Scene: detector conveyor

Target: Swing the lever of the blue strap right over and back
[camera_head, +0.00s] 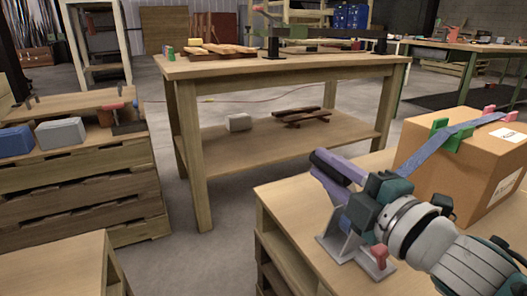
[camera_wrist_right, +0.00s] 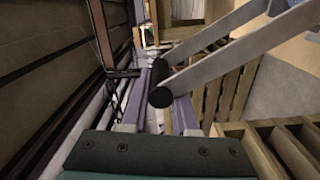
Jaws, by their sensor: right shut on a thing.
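The blue strap (camera_head: 437,146) runs over a cardboard box (camera_head: 475,170) on the bench at the right, across green corner pieces (camera_head: 440,135). In the head view, a grey metal bracket (camera_head: 343,252) stands on the bench in front of the box, partly hidden by my right arm. My right gripper (camera_head: 335,171) has purple fingers shut on the lever's black handle (camera_wrist_right: 172,90). In the right wrist view, the lever's two grey arms (camera_wrist_right: 243,58) reach from the handle to the upper right. My left gripper is not in view.
A red piece (camera_head: 380,255) stands beside the bracket. A wooden table (camera_head: 280,68) with boards on top stands behind, with open floor between. Stacked pallets (camera_head: 75,190) at the left carry blue and grey blocks. The bench (camera_head: 290,200) is bare left of the bracket.

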